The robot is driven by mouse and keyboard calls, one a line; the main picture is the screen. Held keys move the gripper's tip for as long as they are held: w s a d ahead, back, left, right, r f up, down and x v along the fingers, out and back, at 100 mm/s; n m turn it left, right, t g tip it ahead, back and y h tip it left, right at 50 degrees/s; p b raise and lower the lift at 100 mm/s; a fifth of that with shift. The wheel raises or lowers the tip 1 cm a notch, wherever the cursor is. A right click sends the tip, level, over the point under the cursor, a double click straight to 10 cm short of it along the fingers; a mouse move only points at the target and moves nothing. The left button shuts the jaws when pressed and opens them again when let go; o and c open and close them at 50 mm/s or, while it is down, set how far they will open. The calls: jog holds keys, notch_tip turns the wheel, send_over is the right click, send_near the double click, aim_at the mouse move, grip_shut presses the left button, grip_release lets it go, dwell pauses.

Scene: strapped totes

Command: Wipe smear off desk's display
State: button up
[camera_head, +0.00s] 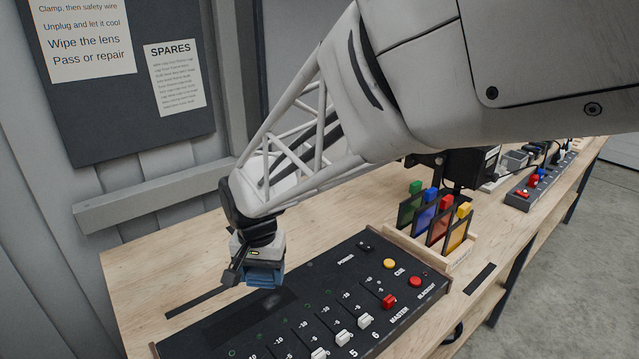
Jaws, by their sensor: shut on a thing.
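The desk (405,310) is a black control console lying on the wooden bench, with white faders, a red master fader and coloured buttons. Its display looks to be the dark rectangle (245,322) on its upper left part. My gripper (262,270) points down at the desk's far left edge, beside the display. It is shut on a blue folded cloth or pad (264,277). I cannot tell whether the blue pad touches the desk.
A wooden rack (462,262) with green, blue, red and yellow tabbed frames stands behind the desk, at right. Further right is a dark box (525,199) with red and blue parts. A wall board (130,130) hangs at left.

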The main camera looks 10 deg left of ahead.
aim_at(266, 307)
jog(key=shift+f, duration=2.95)
notch_tip(266, 307, down, 2)
jog(key=shift+w+d, duration=0.1)
jog(key=shift+w, duration=0.05)
jog(key=shift+w+d, duration=0.55)
jog(key=shift+w+d+r, duration=0.1)
jog(key=shift+w+d, duration=0.25)
jog(key=shift+w, duration=0.05)
jog(key=shift+w+d+f, duration=0.2)
jog(key=shift+d, duration=0.05)
jog(key=shift+w+d+r, duration=0.1)
jog(key=shift+w+d, duration=0.05)
jog(key=shift+d, duration=0.05)
jog(key=shift+s+a, duration=0.4)
jog(key=shift+a, duration=0.05)
jog(key=shift+s+a+r, duration=0.2)
jog(key=shift+s+a, duration=0.15)
jog(key=shift+s+a+f, duration=0.15)
jog(key=shift+s+a, duration=0.15)
jog(key=shift+s+a+r, duration=0.2)
jog(key=shift+s+a, duration=0.2)
jog(key=shift+s, duration=0.05)
jog(key=shift+w+r, duration=0.1)
jog(key=shift+r, duration=3.8)
